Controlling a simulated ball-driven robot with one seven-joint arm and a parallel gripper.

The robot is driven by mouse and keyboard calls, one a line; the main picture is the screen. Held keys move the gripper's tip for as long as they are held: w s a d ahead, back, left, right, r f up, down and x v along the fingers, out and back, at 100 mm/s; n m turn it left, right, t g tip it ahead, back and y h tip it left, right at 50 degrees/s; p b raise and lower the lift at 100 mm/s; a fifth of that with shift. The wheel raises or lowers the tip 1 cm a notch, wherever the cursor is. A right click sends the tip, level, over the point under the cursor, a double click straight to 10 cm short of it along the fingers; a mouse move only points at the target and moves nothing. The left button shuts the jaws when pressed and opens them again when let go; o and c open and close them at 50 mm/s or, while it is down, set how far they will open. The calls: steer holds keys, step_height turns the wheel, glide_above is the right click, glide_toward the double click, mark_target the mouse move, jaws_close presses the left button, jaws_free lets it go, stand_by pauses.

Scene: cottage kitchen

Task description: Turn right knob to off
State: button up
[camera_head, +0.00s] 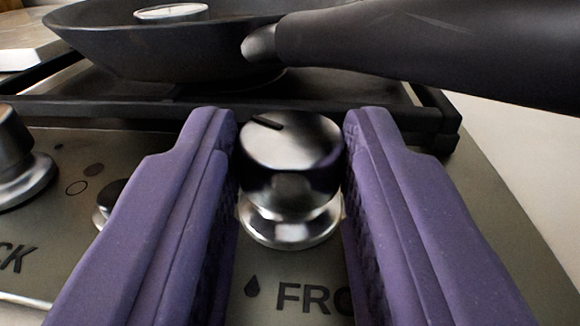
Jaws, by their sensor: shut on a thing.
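The right knob (291,165) is a shiny dark metal knob on a silver base ring, in the middle of the view. A short dark mark on its top points toward the upper left. My gripper (290,150) has purple fingers, one on each side of the knob, shut on it. The cooktop panel (75,225) under it bears dark lettering and a drop symbol, partly hidden by my right finger.
A dark pan (160,55) stands on the black grate (130,110) behind the knob. Its thick black handle (430,50) reaches right, above and behind my fingers. Another knob (15,155) is at the left edge. Pale counter (510,150) shows at right.

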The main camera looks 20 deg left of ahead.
steer(key=shift+s+a+m+t+h+p, duration=0.1)
steer(key=shift+a+m+t+h+p, duration=0.1)
steer(key=shift+m+h, duration=0.55)
steer(key=shift+a+m+t+h+p, duration=0.2)
steer(key=shift+m+h, duration=0.25)
steer(key=shift+h, duration=0.6)
steer(key=m+h, duration=0.1)
steer(key=h, duration=0.1)
steer(key=m+h+b, duration=0.1)
steer(key=shift+a+f+h, duration=0.15)
steer(key=shift+h, duration=0.25)
steer(key=shift+a+m+h+b, duration=0.1)
steer(key=shift+m+h+b, duration=0.25)
steer(key=shift+m+h, duration=0.4)
steer(key=o, duration=1)
steer(key=shift+o, duration=0.2)
